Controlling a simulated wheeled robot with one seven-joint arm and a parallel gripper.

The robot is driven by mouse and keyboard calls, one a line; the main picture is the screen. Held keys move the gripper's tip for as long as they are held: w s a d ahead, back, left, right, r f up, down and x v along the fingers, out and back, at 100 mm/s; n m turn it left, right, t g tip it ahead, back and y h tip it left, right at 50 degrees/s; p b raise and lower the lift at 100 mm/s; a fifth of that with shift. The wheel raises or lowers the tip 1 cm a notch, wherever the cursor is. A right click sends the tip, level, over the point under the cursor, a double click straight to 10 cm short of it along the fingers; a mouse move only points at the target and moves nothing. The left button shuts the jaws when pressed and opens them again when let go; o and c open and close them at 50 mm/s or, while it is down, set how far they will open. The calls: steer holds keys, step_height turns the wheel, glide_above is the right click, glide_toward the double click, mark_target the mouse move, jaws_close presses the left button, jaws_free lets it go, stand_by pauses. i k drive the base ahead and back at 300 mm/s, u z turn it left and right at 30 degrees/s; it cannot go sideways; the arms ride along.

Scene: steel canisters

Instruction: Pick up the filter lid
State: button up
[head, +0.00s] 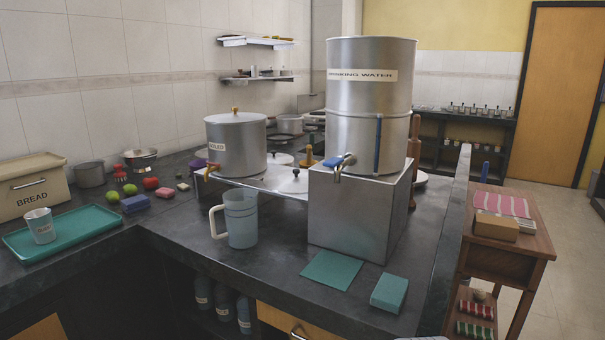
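A tall steel drinking-water canister (350,110) stands on a steel box (345,212) at the centre right, with a tap on its front. Its top rim shows no lid knob; I cannot tell whether it is covered. I cannot tell which is the filter lid.
A translucent jug (241,222) stands in front of the lids. A teal mat (332,269) and a teal block (389,293) lie before the box. A teal tray (95,229) with a cup is at left. A wooden side table (533,245) stands at right.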

mark_target(292, 180)
steer(key=k, duration=0.55)
steer(key=u, duration=0.85)
steer(key=i, duration=0.95)
steer(key=u, duration=0.8)
steer(key=i, duration=0.9)
steer(key=u, duration=0.05)
